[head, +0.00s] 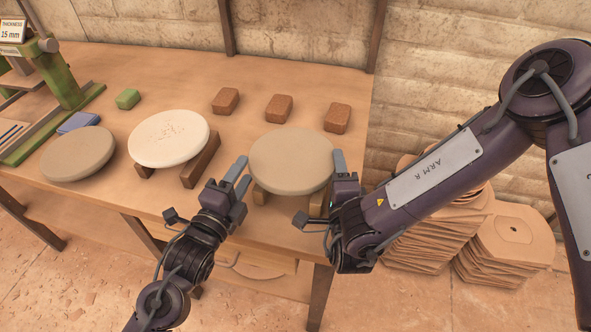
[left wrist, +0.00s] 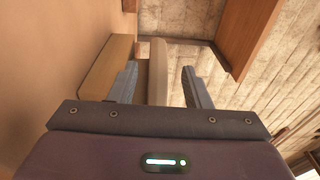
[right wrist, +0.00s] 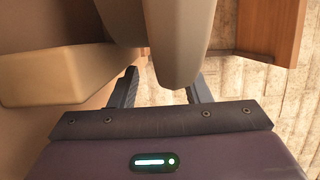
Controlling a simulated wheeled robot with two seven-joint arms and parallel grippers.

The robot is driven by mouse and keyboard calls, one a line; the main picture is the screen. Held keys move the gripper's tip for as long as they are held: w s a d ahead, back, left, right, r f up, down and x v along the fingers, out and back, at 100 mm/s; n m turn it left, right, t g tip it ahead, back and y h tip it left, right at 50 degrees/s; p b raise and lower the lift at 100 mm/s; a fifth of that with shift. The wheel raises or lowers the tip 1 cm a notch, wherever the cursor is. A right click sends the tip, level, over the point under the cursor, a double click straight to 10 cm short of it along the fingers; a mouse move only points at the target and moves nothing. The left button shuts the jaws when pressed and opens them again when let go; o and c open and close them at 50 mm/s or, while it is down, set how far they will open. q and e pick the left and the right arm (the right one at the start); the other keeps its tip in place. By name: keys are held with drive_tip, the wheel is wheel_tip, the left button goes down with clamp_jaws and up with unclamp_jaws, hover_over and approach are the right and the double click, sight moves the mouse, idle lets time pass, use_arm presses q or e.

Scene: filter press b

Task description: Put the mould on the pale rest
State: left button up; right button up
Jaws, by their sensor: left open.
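The mould, a round tan disc (head: 290,160), is level over the pale rest (head: 260,196), a pair of light wooden blocks near the table's front right. I cannot tell for sure whether it touches them. My left gripper (head: 240,174) is at its left side, jaws open; the left wrist view shows the disc's edge (left wrist: 158,72) between the fingers, with gaps. My right gripper (head: 346,174) is at its right side; the right wrist view shows the rim (right wrist: 175,50) between spread fingers. A pale block (right wrist: 55,77) shows beside it.
A cream disc (head: 168,138) lies on dark brown blocks (head: 201,161), left of the mould. A grey-brown disc (head: 77,154) lies further left. Stacked sheets (head: 508,245) stand right of the table.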

use_arm(q)
drive_tip(key=shift+s+a+r, duration=0.25)
drive_tip(key=shift+s, duration=0.3)
drive_tip(key=shift+s+a+r, duration=0.2)
drive_tip(key=shift+s+r, duration=0.05)
drive_tip(key=shift+s, duration=0.25)
use_arm(e)
drive_tip(key=shift+a, duration=0.1)
use_arm(q)
drive_tip(key=shift+r, duration=0.1)
use_arm(e)
drive_tip(key=shift+s, duration=0.25)
drive_tip(key=s, duration=1)
drive_tip(key=shift+s+d, duration=0.2)
drive_tip(key=shift+d, duration=0.05)
use_arm(q)
drive_tip(key=shift+a, duration=0.15)
use_arm(e)
drive_tip(key=shift+s, duration=0.5)
drive_tip(key=shift+d, duration=0.1)
use_arm(q)
drive_tip(key=shift+s, duration=0.15)
use_arm(e)
drive_tip(key=shift+s, duration=0.15)
